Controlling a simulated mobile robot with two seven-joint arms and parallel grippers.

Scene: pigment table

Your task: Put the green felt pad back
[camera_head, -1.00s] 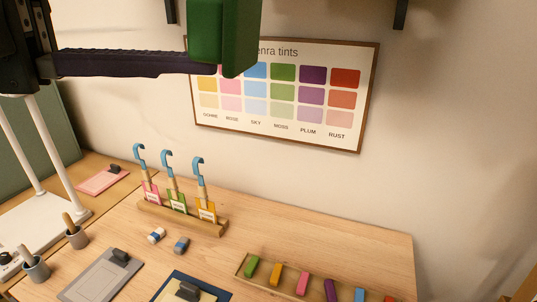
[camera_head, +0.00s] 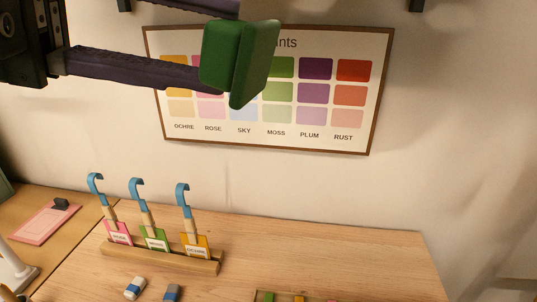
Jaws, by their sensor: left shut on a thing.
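My left gripper (camera_head: 222,45) comes in from the upper left with its dark fingers. It is shut on the green felt pad (camera_head: 228,56), a thick dark green block held at the fingertips. The pad is up in the air, in front of the wall chart, and covers part of the chart's upper middle. It touches neither the table nor anything else that I can see. My right gripper is not in view.
A framed tint chart (camera_head: 330,142) hangs on the wall. On the wooden table (camera_head: 330,250) a wooden rack (camera_head: 160,257) holds three tagged tools with blue hooks. Two small erasers (camera_head: 135,288) lie in front. A pink clipboard (camera_head: 46,222) lies at left. The table's right back is clear.

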